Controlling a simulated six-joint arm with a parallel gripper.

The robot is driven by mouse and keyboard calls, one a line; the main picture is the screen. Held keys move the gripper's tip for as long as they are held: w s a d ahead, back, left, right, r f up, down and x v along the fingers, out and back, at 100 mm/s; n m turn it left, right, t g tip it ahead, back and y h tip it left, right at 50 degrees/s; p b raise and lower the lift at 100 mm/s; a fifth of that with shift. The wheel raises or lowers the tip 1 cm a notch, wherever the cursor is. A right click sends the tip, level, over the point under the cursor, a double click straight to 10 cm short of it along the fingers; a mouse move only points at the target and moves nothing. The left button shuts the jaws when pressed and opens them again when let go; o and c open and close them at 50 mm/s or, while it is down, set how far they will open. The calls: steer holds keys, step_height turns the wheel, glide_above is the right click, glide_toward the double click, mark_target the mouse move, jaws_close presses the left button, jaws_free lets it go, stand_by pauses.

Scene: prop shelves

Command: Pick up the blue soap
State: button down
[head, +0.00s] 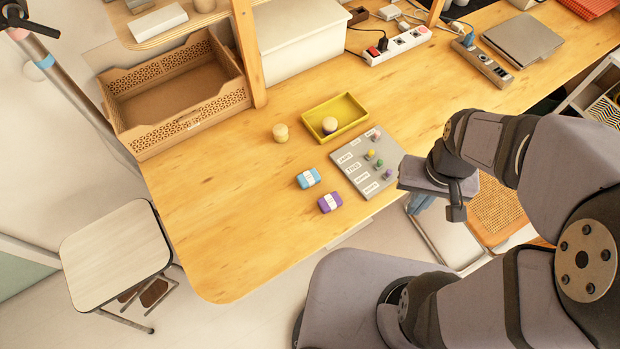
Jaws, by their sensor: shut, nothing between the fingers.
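The blue soap (308,178), a small block with a white band, lies on the wooden table left of a grey labelled board. A purple soap (330,202) with a similar band lies just in front of it, to the lower right. My gripper (456,207) is shut and empty. It is to the right of the board, near the table's front edge, well apart from both soaps. Its fingertips are small and dark in this view.
The grey board (352,157) bears several small coloured pieces. Behind are a yellow tray (311,127) with a round item and a pale wooden cylinder (280,132). A brown crate (130,140) stands at back left. The table's front left is clear.

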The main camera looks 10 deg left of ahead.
stand_by(0.3)
steer(key=c, duration=0.8)
jaws_free()
steer(key=shift+o, duration=0.2)
